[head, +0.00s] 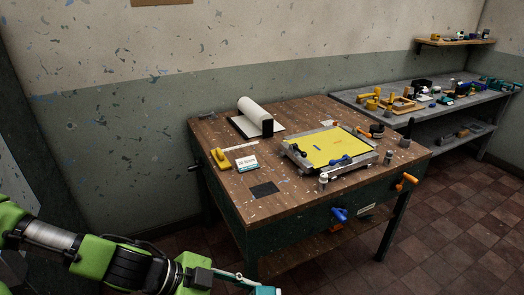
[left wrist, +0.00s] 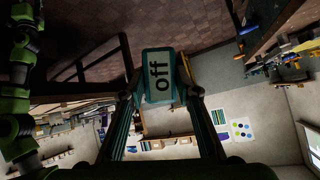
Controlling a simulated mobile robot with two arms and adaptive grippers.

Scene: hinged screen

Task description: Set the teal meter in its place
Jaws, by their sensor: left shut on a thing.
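The teal meter (left wrist: 159,75) has a pale face reading "off" and sits between the fingertips of my left gripper (left wrist: 160,92) in the left wrist view. The gripper is shut on it. In the head view my left gripper (head: 238,277) is at the bottom edge, in front of the workbench's near left side. Only a teal corner of the meter (head: 265,291) shows there; the rest is cut off. My right gripper is not in view.
The workbench (head: 300,208) holds a yellow screen in a metal frame (head: 330,147), a paper roll (head: 254,112), a yellow-handled tool (head: 220,158) and a small white-and-teal card (head: 246,162). Orange (head: 407,179) and blue (head: 339,214) handles stick out in front. A cluttered grey shelf (head: 455,103) stands behind right.

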